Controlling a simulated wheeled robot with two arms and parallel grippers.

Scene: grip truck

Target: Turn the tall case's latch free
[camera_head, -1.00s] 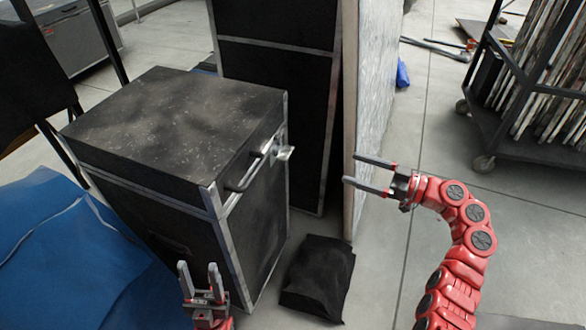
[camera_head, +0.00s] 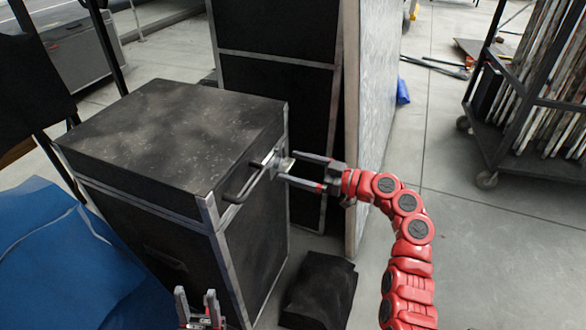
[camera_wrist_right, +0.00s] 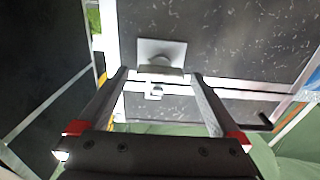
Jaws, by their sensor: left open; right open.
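The black case (camera_head: 170,128) with silver edges stands at the left, its lid shut. Its pale metal latch (camera_head: 282,165) is on the right-hand side, near the lid seam. In the right wrist view the latch (camera_wrist_right: 160,50) has a square plate with a small part sticking out. My right gripper (camera_head: 287,166) is open, its fingertips at the latch. In the right wrist view the latch shows between the two fingers (camera_wrist_right: 160,74); I cannot tell whether they touch it. My left gripper (camera_head: 196,292) is open and empty, low in front of the case.
A dark handle (camera_head: 243,182) sits beside the latch. A taller black case (camera_head: 272,95) and a pale panel (camera_head: 370,120) stand close behind. A black bag (camera_head: 320,290) lies on the floor. A cart (camera_head: 530,150) is at the right; floor between is clear.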

